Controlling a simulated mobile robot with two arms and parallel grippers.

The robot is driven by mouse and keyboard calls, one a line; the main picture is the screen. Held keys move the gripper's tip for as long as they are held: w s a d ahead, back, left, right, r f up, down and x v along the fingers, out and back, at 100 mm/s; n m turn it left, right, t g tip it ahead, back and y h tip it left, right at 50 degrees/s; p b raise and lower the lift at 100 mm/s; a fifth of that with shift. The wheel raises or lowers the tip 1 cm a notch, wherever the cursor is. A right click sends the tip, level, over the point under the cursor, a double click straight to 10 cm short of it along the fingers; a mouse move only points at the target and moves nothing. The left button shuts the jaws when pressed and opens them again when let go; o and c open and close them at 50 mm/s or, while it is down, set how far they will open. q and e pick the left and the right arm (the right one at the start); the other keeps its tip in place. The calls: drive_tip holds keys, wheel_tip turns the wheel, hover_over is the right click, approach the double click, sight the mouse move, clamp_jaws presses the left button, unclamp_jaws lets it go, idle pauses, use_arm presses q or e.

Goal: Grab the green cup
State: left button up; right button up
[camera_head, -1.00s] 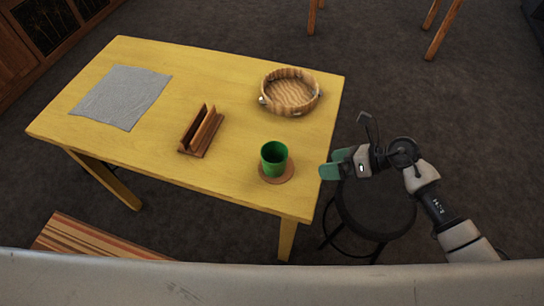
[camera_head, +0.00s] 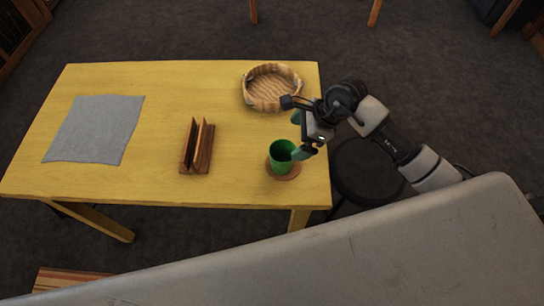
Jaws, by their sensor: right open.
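The green cup (camera_head: 281,157) stands upright on a round brown coaster (camera_head: 284,174) near the right front corner of the yellow table. My right gripper (camera_head: 298,135) is open, with green fingertips, at the cup's upper right. One fingertip overlaps the cup's right rim in the picture; I cannot tell whether it touches. The cup is not held. My left gripper is not in view.
A round wooden tray (camera_head: 271,88) with handles sits behind the cup. A wooden holder (camera_head: 197,146) stands to its left, and a grey cloth (camera_head: 95,129) lies farther left on the yellow table (camera_head: 160,100). A dark stool (camera_head: 365,171) stands at the right.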

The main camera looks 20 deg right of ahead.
sight(283, 152)
drive_tip(key=x, duration=0.3)
drive_tip(key=shift+s+d+f, duration=0.1)
drive_tip(key=shift+d, duration=0.15)
drive_tip(key=p+x, duration=0.2)
drive_tip(key=x, duration=0.3)
drive_tip(key=shift+s+a+p, duration=0.15)
drive_tip(key=shift+p, duration=0.15)
drive_tip(key=shift+a+f, duration=0.1)
drive_tip(key=shift+f, duration=0.15)
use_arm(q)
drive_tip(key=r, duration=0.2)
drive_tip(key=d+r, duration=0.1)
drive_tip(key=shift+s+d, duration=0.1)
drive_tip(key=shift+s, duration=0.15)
use_arm(e)
drive_tip(key=shift+c, duration=0.3)
drive_tip(key=c, duration=0.7)
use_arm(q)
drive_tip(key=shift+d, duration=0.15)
use_arm(e)
drive_tip(key=shift+c, duration=0.6)
drive_tip(key=shift+r, duration=0.1)
